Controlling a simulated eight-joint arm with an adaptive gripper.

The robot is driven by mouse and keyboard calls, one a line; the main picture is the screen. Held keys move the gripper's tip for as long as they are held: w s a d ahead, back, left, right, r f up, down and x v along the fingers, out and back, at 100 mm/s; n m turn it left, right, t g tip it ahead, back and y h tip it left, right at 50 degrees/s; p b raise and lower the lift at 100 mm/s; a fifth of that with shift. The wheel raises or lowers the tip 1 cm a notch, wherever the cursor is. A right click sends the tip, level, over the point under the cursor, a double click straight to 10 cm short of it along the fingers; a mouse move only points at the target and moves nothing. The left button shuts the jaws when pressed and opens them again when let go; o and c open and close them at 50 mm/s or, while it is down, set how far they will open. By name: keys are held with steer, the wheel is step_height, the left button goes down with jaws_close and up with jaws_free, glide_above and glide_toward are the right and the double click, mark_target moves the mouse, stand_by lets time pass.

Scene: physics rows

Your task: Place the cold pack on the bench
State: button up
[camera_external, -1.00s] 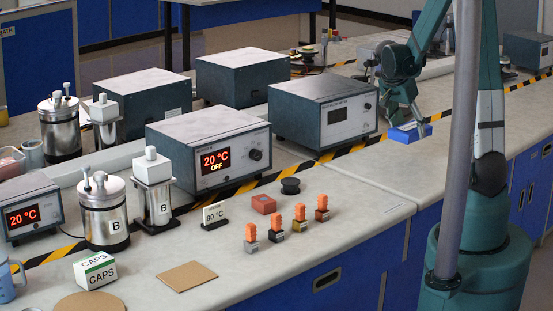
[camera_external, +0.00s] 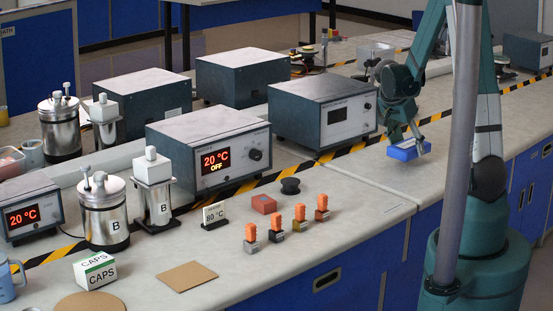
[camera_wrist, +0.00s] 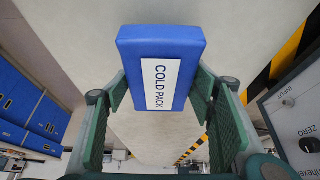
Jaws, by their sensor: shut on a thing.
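The blue cold pack (camera_external: 409,150), with a white label, is held in my gripper (camera_external: 407,138) near the right part of the bench (camera_external: 360,185). In the wrist view the cold pack (camera_wrist: 165,65) lies between the two green fingers of my gripper (camera_wrist: 162,95), its "COLD PACK" label facing the camera. The fingers are shut on its sides. The pale bench top (camera_wrist: 85,40) shows behind it. The pack looks close above the bench surface, but I cannot tell the exact gap.
A teal-and-white meter box (camera_external: 322,112) stands left of the gripper, behind a yellow-black striped line (camera_external: 350,148). Orange-topped connectors (camera_external: 300,218) and a black spool (camera_external: 290,186) are nearer the front. The bench around the pack is clear.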

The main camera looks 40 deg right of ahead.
steer(key=shift+f+b, duration=0.45)
steer(key=shift+f, duration=1.4)
steer(key=shift+f, duration=0.25)
steer(key=o, duration=1.1)
steer(key=shift+r, duration=0.15)
steer(key=shift+r, duration=0.2)
steer(key=p+v, duration=0.2)
steer(key=v, duration=0.9)
steer(key=shift+a+r, duration=0.15)
steer(key=shift+r, duration=0.15)
steer(key=shift+p, duration=0.3)
steer(key=shift+a+r, duration=0.1)
steer(key=shift+a, duration=0.05)
